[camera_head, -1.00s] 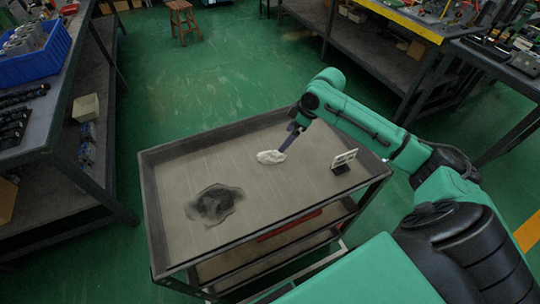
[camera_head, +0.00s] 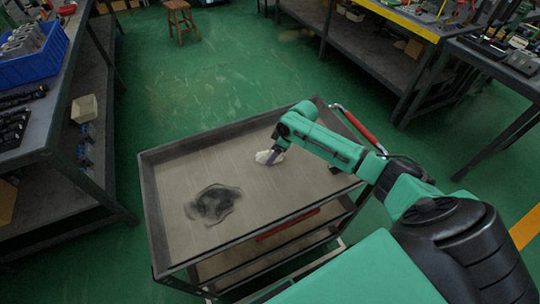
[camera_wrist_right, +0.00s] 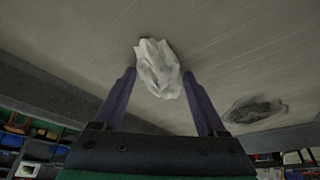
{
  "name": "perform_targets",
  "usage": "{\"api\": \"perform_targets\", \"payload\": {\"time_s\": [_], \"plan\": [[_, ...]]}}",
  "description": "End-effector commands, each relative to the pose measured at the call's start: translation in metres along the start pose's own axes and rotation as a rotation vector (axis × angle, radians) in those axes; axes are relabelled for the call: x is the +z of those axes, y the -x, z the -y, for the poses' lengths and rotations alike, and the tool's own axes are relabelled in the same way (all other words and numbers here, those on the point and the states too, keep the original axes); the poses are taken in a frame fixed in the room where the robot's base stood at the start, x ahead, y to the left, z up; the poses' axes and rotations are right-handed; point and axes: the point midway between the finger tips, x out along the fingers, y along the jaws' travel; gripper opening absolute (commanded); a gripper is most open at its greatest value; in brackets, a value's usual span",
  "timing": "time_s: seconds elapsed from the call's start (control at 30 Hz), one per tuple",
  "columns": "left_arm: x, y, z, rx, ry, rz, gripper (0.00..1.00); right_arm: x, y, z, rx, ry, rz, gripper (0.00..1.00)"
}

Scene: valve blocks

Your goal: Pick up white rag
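The crumpled white rag (camera_head: 263,157) lies on the grey top of the cart (camera_head: 200,165), right of a dark stain. My right gripper (camera_head: 275,156) points down at the rag, its fingers overlapping the rag's right side in the head view. In the right wrist view, the rag (camera_wrist_right: 158,68) shows between and just beyond the two fingertips of the right gripper (camera_wrist_right: 159,75). The fingers are wide apart and open, with a gap visible on the left and right near the tips. Whether they touch the rag is hard to tell. My left gripper is not in view.
The dark stain (camera_head: 213,204) marks the cart top at left. The cart has raised rims and a red handle (camera_head: 358,127) at the right. A workbench with a blue bin (camera_head: 38,55) stands at left. Green floor is clear behind the cart.

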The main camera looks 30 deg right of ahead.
Motion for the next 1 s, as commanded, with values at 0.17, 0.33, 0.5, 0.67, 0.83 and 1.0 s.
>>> {"api": "perform_targets", "payload": {"time_s": [0.17, 0.33, 0.5, 0.67, 0.83, 1.0], "plan": [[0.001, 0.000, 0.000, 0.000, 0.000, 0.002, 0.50, 0.000, 0.000, 0.000, 0.000, 0.000, 0.000, 0.20], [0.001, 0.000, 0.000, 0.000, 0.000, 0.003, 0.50, -0.002, 0.003, 0.000, 0.000, 0.001, -0.001, 0.11], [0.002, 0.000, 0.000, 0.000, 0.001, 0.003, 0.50, -0.011, 0.025, -0.001, 0.003, 0.002, -0.003, 0.10], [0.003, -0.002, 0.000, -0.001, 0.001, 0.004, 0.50, -0.032, 0.075, -0.002, 0.006, 0.004, -0.005, 0.10], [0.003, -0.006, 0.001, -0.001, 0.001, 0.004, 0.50, -0.056, 0.134, -0.001, 0.005, 0.003, -0.005, 0.10], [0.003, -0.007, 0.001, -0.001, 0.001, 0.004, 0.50, -0.072, 0.173, 0.000, 0.001, 0.001, -0.003, 0.10]]}}
